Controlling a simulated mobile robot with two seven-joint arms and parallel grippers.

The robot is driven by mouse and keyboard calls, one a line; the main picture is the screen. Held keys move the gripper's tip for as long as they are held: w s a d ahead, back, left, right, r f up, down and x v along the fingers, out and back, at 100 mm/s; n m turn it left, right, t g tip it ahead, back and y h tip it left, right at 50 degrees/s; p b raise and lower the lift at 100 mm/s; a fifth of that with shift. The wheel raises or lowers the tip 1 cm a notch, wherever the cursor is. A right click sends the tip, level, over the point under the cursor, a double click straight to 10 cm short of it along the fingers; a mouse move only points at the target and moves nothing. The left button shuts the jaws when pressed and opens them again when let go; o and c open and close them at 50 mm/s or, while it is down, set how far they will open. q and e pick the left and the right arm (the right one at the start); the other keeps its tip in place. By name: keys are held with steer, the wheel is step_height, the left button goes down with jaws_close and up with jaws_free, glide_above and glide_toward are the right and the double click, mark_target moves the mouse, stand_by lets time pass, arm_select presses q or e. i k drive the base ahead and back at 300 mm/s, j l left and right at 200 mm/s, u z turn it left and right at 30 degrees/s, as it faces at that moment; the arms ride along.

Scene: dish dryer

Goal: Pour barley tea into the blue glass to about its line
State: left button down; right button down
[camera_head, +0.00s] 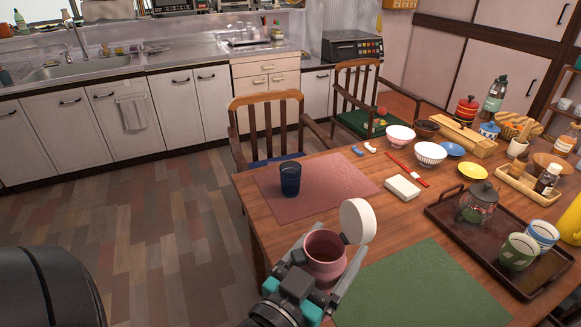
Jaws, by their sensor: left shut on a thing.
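The blue glass (290,179) stands upright on the pink placemat (335,175) near the table's left edge. Whether anything is in it, and its line, cannot be made out. My left gripper (328,256) comes up from the bottom and is shut on a pinkish-red pitcher (323,247). A round white lid (357,221) stands open at the pitcher's right side. I look into its open mouth, where the inside looks dark reddish brown. The pitcher is nearer me than the glass and apart from it. My right gripper is not in view.
A green placemat (420,290) lies at the front. A dark tray (445,222) with a glass pot (478,203) and cups (518,250) is at the right. A white box (402,188) and bowls (430,153) stand beyond. Chairs (266,120) stand behind the table.

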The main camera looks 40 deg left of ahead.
mark_target(289, 171)
steer(key=j+z, duration=0.15)
steer(key=j, duration=0.35)
steer(key=j+z, duration=0.15)
steer(key=j, duration=0.4)
steer(key=j+z, duration=0.15)
steer(key=j, duration=0.35)
steer(key=k+j+z, duration=0.15)
steer(key=j, duration=0.35)
steer(key=j+z, duration=0.15)
steer(key=j, duration=0.4)
steer(key=k+j+z, duration=0.15)
steer(key=j, duration=0.3)
steer(key=i+l, duration=0.1)
steer(key=i, duration=0.35)
